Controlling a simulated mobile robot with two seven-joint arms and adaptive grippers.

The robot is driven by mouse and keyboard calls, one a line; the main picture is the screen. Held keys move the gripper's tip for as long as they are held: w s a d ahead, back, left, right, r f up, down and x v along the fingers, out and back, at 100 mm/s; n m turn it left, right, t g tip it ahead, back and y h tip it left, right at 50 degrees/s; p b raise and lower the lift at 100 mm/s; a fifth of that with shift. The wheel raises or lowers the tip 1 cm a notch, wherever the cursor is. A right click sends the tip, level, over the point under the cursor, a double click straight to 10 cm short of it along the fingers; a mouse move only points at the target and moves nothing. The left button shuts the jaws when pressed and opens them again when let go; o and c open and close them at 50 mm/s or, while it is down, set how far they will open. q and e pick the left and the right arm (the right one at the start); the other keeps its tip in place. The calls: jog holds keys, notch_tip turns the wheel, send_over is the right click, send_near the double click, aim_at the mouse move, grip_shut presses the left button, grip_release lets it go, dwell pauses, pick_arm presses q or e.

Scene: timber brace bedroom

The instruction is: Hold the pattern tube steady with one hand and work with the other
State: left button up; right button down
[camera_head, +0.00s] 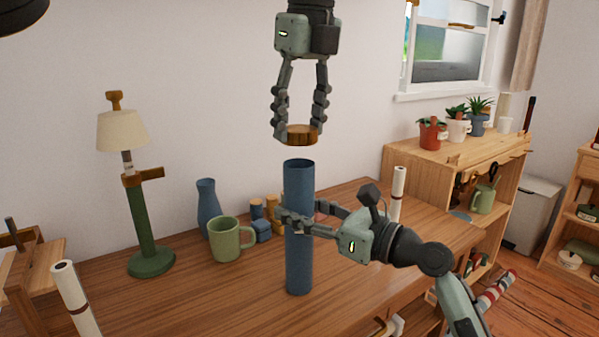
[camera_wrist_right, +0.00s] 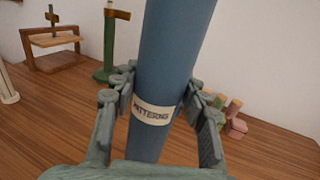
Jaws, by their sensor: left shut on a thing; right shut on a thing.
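The pattern tube (camera_head: 299,262) is a tall blue cylinder, upright over the wooden desk, with its top end open. My right gripper (camera_head: 285,222) is shut around its middle from the right. In the right wrist view the tube (camera_wrist_right: 172,60) stands between the fingers, with a pale label reading "PATTERNS" (camera_wrist_right: 152,112). My left gripper (camera_head: 301,128) points down above the tube and is shut on a round brown cap (camera_head: 302,136). The cap is apart from the tube, a little above its open top. The inside of the tube is hidden.
On the desk (camera_head: 220,300) stand a green lamp (camera_head: 150,262), a blue vase (camera_head: 208,208), a green mug (camera_head: 226,240) and several small blocks (camera_head: 261,230). Paper rolls stand at the left front (camera_head: 76,298) and right back (camera_head: 397,190). A shelf with plants (camera_head: 440,150) is behind right.

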pick_arm(q)
jog(key=shift+f, duration=1.2)
jog(key=shift+f, duration=0.9)
jog(key=shift+f, duration=0.55)
